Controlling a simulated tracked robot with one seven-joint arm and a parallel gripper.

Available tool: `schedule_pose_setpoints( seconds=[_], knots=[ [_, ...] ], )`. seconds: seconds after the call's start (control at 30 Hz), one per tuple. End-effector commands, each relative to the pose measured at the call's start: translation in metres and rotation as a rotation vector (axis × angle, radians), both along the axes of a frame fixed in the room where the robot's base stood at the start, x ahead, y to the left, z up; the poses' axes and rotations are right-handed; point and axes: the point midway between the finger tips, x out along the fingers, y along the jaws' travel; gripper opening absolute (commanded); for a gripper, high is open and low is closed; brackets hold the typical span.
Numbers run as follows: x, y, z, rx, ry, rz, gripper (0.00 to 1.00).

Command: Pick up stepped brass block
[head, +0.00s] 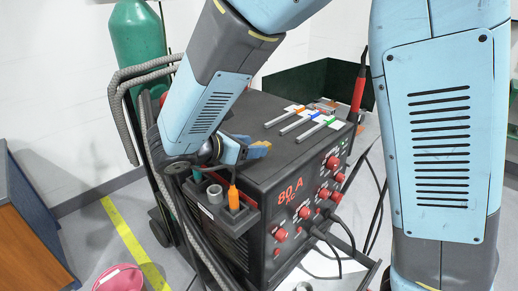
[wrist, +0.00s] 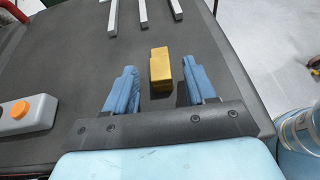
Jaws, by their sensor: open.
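The stepped brass block (wrist: 161,70) lies on the dark top of the machine in the wrist view. My gripper (wrist: 158,66) is open, with one blue finger on each side of the block and a gap showing on both sides. The block's near end is between the fingers, and its far end reaches a little beyond the fingertips. In the head view, my gripper (head: 256,152) is low over the left part of the machine top. Only a small yellow bit of the block (head: 264,143) shows there, the rest hidden by the fingers.
Several metal rods (head: 285,116) with coloured tips lie farther back on the machine top (head: 277,165). A holder with an orange-handled tool (head: 234,198) hangs at its left edge. A grey box with an orange button (wrist: 24,113) sits left of my gripper. A green cylinder (head: 138,45) stands behind.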

Motion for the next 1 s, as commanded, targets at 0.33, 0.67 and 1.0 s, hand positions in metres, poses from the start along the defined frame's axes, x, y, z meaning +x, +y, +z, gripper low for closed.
schedule_pose_setpoints(
  seconds=[0.33, 0.67, 1.0],
  knots=[
    [0.0047, -0.0046, -0.0029, 0.000, 0.000, 0.001, 0.55],
    [0.0045, -0.0043, -0.0029, 0.000, 0.000, 0.001, 0.24],
    [0.0044, -0.0040, -0.0029, 0.000, 0.000, 0.001, 0.00]
  ],
)
